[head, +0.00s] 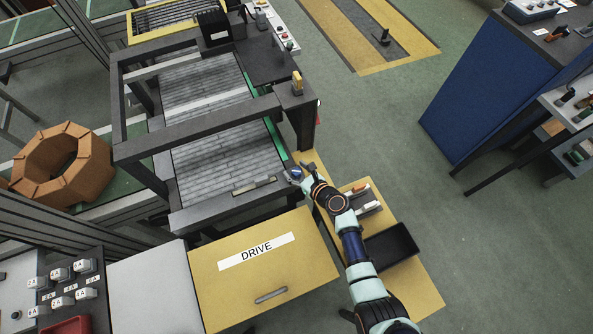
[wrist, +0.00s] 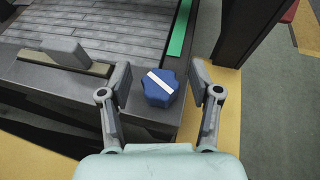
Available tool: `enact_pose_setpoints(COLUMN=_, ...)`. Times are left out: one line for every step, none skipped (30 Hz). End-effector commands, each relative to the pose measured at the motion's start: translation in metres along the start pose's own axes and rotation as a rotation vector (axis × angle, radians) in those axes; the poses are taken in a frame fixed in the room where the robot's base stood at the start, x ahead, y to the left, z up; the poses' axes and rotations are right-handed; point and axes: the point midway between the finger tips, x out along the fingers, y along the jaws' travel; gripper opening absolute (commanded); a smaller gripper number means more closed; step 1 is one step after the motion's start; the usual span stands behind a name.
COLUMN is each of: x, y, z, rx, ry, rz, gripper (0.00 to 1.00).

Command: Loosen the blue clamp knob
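The blue clamp knob (wrist: 160,90) has a lobed rim and a white stripe across its top. It sits at the corner of the dark conveyor frame (wrist: 45,100). In the wrist view my gripper (wrist: 165,75) is open, with one finger on each side of the knob and a visible gap on both sides. In the head view my gripper (head: 301,175) is at the near right corner of the conveyor frame, and the knob (head: 295,174) shows as a small blue patch there, partly covered.
A grey block on a rail (wrist: 66,52) lies left of the knob. A dark post (wrist: 245,30) rises behind on the right. The yellow DRIVE cabinet (head: 262,285) stands in front. A black tray (head: 391,247) and small tools lie on a yellow surface to the right.

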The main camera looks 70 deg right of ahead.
Motion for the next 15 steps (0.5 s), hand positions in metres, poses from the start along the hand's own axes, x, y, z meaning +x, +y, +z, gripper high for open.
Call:
enact_pose_setpoints(x=-0.0002, y=0.0000, z=0.0000, rx=0.000, ry=0.000, rz=0.000, gripper=0.55)
enact_pose_setpoints(x=-0.0002, y=0.0000, z=0.0000, rx=0.000, ry=0.000, rz=0.000, gripper=0.50)
enact_pose_setpoints(x=-0.0002, y=0.0000, z=0.0000, rx=0.000, ry=0.000, rz=0.000, gripper=0.43)
enact_pose_setpoints(x=-0.0002, y=0.0000, z=0.0000, rx=0.000, ry=0.000, rz=0.000, gripper=0.38)
enact_pose_setpoints(x=-0.0003, y=0.0000, z=0.0000, rx=0.000, ry=0.000, rz=0.000, gripper=0.33)
enact_pose_setpoints(x=-0.0003, y=0.0000, z=-0.0001, rx=0.000, ry=0.000, rz=0.000, gripper=0.26)
enact_pose_setpoints(x=-0.0003, y=0.0000, z=-0.0001, rx=0.000, ry=0.000, rz=0.000, gripper=0.21)
enact_pose_setpoints(x=-0.0003, y=0.0000, z=-0.0001, rx=0.000, ry=0.000, rz=0.000, gripper=0.16)
enact_pose_setpoints(x=-0.0003, y=0.0000, z=-0.0001, rx=0.000, ry=0.000, rz=0.000, gripper=0.10)
enact_pose_setpoints(x=-0.0003, y=0.0000, z=-0.0001, rx=0.000, ry=0.000, rz=0.000, gripper=0.05)
enact_pose_setpoints(x=-0.0003, y=0.0000, z=-0.0001, rx=0.000, ry=0.000, rz=0.000, gripper=0.02)
enact_pose_setpoints(x=-0.0003, y=0.0000, z=-0.0001, rx=0.000, ry=0.000, rz=0.000, gripper=0.02)
enact_pose_setpoints(x=-0.0003, y=-0.0001, z=-0.0001, rx=-0.001, ry=0.000, rz=0.001, gripper=0.02)
enact_pose_setpoints(x=-0.0003, y=-0.0001, z=-0.0002, rx=-0.001, ry=0.000, rz=0.002, gripper=0.02)
enact_pose_setpoints(x=-0.0002, y=-0.0002, z=-0.0003, rx=-0.002, ry=0.000, rz=0.006, gripper=0.02)
